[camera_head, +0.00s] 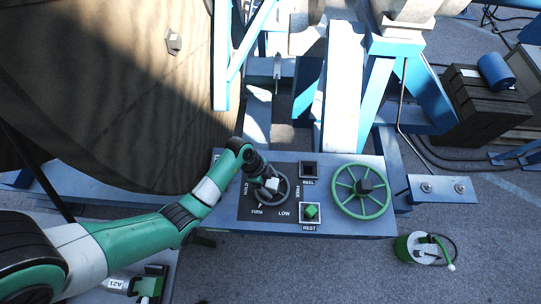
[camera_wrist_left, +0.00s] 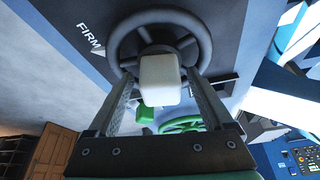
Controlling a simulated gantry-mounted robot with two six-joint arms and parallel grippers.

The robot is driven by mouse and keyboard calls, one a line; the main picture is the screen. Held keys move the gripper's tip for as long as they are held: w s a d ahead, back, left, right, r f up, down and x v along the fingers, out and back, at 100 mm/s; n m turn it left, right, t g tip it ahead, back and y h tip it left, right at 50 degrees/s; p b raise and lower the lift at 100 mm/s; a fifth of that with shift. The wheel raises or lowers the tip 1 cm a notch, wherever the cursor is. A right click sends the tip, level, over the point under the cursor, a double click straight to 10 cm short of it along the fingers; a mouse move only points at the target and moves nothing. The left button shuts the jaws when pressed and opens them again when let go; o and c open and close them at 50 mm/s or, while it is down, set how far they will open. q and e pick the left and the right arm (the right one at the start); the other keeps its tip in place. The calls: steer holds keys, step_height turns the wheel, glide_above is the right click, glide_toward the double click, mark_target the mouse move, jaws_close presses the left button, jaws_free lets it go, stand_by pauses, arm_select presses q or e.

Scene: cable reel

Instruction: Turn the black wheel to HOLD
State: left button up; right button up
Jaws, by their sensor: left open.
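The black wheel (camera_head: 284,198) lies on a dark dial plate on the blue control panel. The labels HOLD (camera_head: 246,188), FIRM (camera_head: 257,212), LOW and FREE are printed around it. A pale block (camera_wrist_left: 160,80) stands up from the wheel, which shows close in the left wrist view (camera_wrist_left: 204,35). My left gripper (camera_head: 268,180) is open, with one finger on each side of the pale block; I cannot tell whether they touch it. A small white triangle (camera_wrist_left: 98,50) sits by FIRM at the wheel's edge. My right gripper is not in view.
A green spoked wheel (camera_head: 344,206) stands right of the black wheel. Between them are a square REEL socket (camera_head: 309,170) and a green block (camera_head: 311,211) at REST. The large cable reel (camera_head: 120,80) fills the left. Blue frame beams stand behind the panel.

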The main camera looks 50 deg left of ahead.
arm_select(q)
jaws_close()
stand_by(0.3)
